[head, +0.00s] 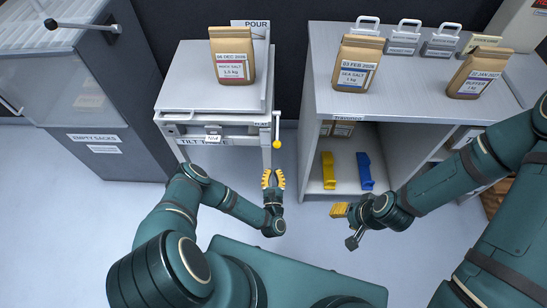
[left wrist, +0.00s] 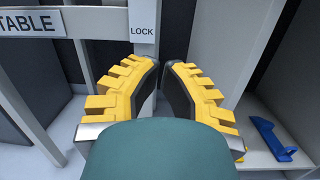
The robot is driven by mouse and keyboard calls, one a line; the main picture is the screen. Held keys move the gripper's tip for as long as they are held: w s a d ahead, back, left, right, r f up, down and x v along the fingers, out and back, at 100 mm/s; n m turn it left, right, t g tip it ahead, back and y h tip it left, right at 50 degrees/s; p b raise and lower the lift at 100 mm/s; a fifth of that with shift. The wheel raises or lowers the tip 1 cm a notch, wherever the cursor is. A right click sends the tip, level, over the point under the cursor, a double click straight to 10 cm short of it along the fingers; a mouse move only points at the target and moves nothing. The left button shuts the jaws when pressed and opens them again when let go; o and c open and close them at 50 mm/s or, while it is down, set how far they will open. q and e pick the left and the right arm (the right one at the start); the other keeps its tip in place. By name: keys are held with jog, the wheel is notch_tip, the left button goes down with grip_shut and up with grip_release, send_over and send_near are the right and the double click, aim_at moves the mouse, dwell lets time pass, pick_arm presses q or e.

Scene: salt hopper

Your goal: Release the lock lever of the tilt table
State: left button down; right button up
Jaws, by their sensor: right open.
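The tilt table (head: 212,95) stands at the left centre in the head view, with a salt sack (head: 232,56) on its top. A LOCK label (left wrist: 143,31) shows on the table's post in the left wrist view, where the lever itself is not visible. My left gripper (head: 273,176) is open and empty, just below the knob and apart from it; its yellow fingers (left wrist: 161,66) face the post. My right gripper (head: 346,226) is open, lower right.
A white shelf unit (head: 318,70) stands right of the table, with sacks and tags on top. A yellow scoop-like piece (head: 328,170) and a blue one (head: 365,171) sit inside. A grey cabinet (head: 100,90) for empty sacks stands left. The floor between is clear.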

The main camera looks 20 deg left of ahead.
aim_at(277, 130)
pick_arm(q)
jog(key=w+a+r+b, duration=0.1)
jog(key=w+a+r, duration=0.1)
jog(key=w+r, duration=0.2)
jog(key=shift+w+r, duration=0.35)
jog(key=shift+w, duration=1.35)
pick_arm(e)
jog(key=shift+w+f, duration=0.15)
jog(key=shift+f, duration=0.55)
pick_arm(q)
jog(key=shift+s+r+g+p, duration=0.3)
jog(key=shift+r+g+p, duration=0.05)
jog(key=shift+g+p, duration=0.1)
pick_arm(e)
jog(key=shift+d+r, duration=0.65)
jog(key=shift+d, duration=0.2)
